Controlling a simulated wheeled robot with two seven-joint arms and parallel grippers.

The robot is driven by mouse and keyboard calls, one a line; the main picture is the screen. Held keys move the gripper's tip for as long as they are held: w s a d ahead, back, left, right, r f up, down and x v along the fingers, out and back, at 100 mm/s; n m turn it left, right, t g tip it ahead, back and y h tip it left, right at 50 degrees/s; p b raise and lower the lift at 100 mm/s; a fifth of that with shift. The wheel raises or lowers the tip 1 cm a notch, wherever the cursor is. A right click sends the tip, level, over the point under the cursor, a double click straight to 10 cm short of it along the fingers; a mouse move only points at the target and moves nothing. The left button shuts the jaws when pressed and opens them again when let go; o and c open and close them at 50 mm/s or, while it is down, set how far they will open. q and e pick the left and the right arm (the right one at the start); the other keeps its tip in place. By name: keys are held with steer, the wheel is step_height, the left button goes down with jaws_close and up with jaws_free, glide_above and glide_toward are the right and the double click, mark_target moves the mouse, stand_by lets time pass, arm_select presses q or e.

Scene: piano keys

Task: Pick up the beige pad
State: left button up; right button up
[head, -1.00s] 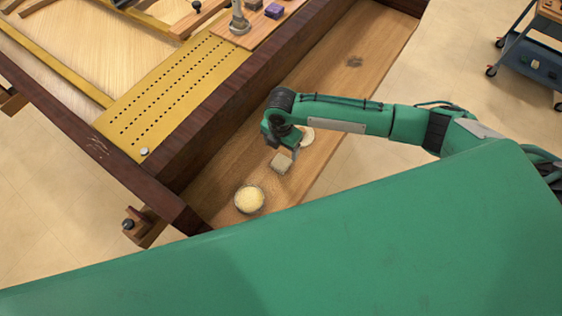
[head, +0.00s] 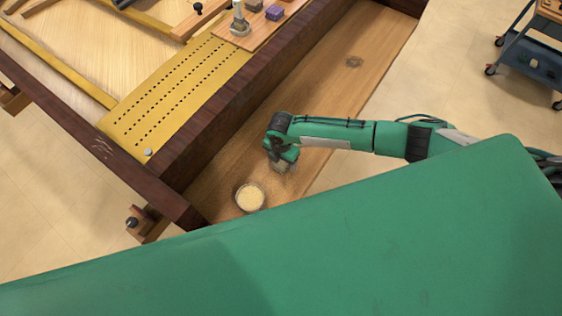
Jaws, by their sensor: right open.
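My right gripper (head: 283,165) is low over the wooden key bed, pointing down, with its jaws open. The beige pad is not clearly visible now; the gripper covers the place where it lay. A small greyish patch shows just under the fingers, and I cannot tell if it is part of the pad. Contact between fingers and pad cannot be seen. My left gripper is out of view.
A round dish with pale yellow contents (head: 249,197) stands on the key bed (head: 325,90), left of and below the gripper. A dark wooden rail (head: 240,110) runs along the bed. A dark smudge (head: 354,62) marks the bed farther up. A cart (head: 530,60) stands at upper right.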

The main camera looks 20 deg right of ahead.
steer(key=c, duration=1.1)
steer(key=shift+o, duration=0.2)
steer(key=shift+r, duration=0.1)
